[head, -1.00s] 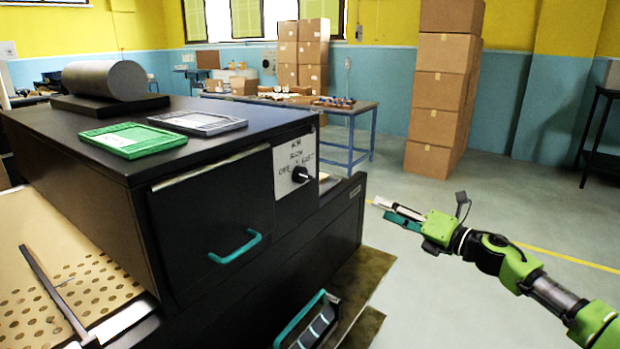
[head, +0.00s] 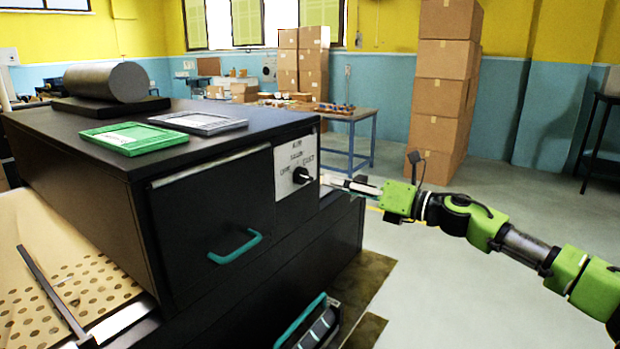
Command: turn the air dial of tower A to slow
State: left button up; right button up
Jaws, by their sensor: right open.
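The air dial (head: 301,175) is a small black knob on a white panel (head: 284,185) at the right end of the dark cabinet's front. The panel carries lettering around the knob, which is small and partly hard to read; the knob's exact setting cannot be told. The dark cabinet (head: 100,185) fills the left of the head view. My right gripper (head: 332,180) is open and empty, just right of the dial, its fingers pointing left toward it. A small gap seems to separate them. My left gripper is not in view.
A teal handle (head: 235,246) sticks out from the cabinet front below the dial. A green frame (head: 130,138), a grey frame (head: 198,122) and a grey roll (head: 106,82) lie on top. Stacked boxes (head: 440,90) stand behind my right arm. The floor at right is clear.

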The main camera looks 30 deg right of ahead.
aim_at(310, 177)
jog(key=p+x, duration=0.5)
jog(key=x, duration=0.2)
jog(key=shift+w+r+p, duration=0.25)
jog(key=shift+w+p, duration=0.1)
jog(key=shift+p, duration=0.05)
jog(key=shift+w+a+f, duration=0.2)
jog(key=shift+w+a, duration=0.15)
jog(key=shift+w, duration=0.35)
jog(key=c, duration=1.1)
